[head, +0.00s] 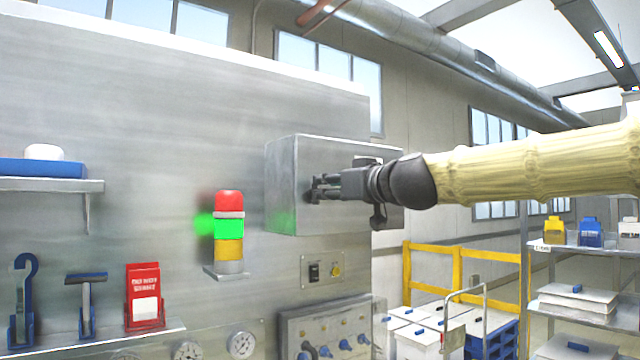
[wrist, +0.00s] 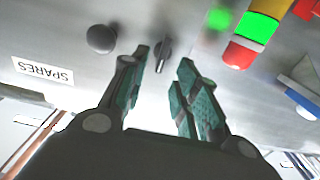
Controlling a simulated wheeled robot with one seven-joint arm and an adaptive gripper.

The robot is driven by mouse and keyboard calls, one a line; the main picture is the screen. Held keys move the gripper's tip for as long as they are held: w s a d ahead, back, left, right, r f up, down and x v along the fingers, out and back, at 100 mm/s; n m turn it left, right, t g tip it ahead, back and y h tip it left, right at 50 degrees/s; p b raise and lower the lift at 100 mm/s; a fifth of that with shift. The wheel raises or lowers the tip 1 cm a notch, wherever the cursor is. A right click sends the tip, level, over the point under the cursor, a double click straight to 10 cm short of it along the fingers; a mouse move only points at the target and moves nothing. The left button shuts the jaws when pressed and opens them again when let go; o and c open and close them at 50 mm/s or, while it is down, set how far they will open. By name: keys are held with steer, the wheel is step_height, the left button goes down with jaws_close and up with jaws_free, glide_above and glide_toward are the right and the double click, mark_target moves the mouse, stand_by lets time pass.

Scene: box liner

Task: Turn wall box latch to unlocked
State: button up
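The grey metal wall box (head: 283,185) is mounted on the panel in the middle of the head view. My gripper (head: 318,187) is at its front face and covers the latch in that view. In the wrist view the latch (wrist: 163,54) is a small dark handle on the box face. My gripper (wrist: 164,62) is open, with one teal-padded finger on each side of the latch and gaps showing between the pads and the handle. I cannot tell how far the fingertips reach along the handle.
A round dark knob (wrist: 102,38) and a SPARES label (wrist: 42,70) are on the box face beside my fingers. A signal light (head: 229,230) with its green section lit stands left of the box. A switch plate (head: 325,270) is below.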

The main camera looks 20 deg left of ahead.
mark_target(318, 188)
steer(key=shift+p+x, duration=0.55)
steer(key=shift+x, duration=1.5)
jaws_close()
